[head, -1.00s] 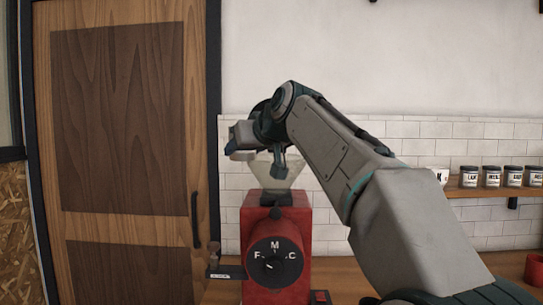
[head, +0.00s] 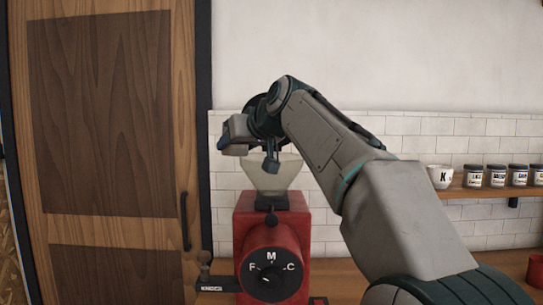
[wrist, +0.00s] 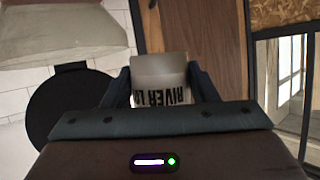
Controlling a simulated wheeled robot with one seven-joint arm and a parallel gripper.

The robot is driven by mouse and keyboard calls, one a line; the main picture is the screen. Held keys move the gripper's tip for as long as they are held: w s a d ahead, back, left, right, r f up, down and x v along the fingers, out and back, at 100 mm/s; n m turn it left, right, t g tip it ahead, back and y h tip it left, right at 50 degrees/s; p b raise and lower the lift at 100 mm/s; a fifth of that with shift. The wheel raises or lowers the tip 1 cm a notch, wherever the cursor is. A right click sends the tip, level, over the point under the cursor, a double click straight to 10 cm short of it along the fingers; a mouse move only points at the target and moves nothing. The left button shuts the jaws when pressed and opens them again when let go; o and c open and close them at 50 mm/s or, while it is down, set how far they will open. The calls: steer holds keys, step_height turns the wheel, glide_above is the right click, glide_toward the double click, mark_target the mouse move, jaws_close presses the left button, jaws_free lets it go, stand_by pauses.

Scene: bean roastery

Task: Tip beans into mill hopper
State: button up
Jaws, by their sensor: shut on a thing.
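The red mill (head: 270,235) stands on the counter in the head view, with its translucent funnel-shaped hopper (head: 285,178) on top. My gripper (head: 228,142) is just left of the hopper rim and slightly above it. In the wrist view my gripper (wrist: 158,82) is shut on a pale cup (wrist: 160,66) with dark lettering. That view is upside down, and the lettering is upside down in it, so the cup looks roughly upright. A pale shape at its upper left looks like the hopper (wrist: 60,28). The cup's contents are hidden, and no beans show.
A wooden door (head: 100,130) is at left. A wooden shelf (head: 490,192) on the right wall holds a white cup marked K (head: 439,177) and several dark-lidded jars (head: 497,178). A red object (head: 536,268) is at the right edge. My arm covers the middle.

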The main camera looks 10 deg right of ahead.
steer(key=shift+w+d+r+m+g+y+p, duration=0.4)
steer(key=shift+d+r+m+y+p, duration=0.25)
steer(key=shift+p, duration=0.7)
steer(key=shift+w+d+r+m+g+y+p, duration=0.45)
steer(key=shift+m+p, duration=0.4)
steer(key=shift+p, duration=0.45)
steer(key=m+y+p, duration=0.1)
steer(key=m+p, duration=0.1)
steer(key=w+d+m+g+y+p, duration=0.1)
steer(key=m+y+p, duration=0.1)
steer(key=d+m+g+y+p, duration=0.1)
steer(key=m+p, duration=0.1)
steer(key=shift+w+d+r, duration=0.1)
steer(key=shift+w+r, duration=0.05)
steer(key=shift+r, duration=0.1)
steer(key=shift+w+d+f+m+y, duration=0.25)
steer(key=shift+d+f+m+y, duration=0.05)
steer(key=shift+m+y, duration=0.45)
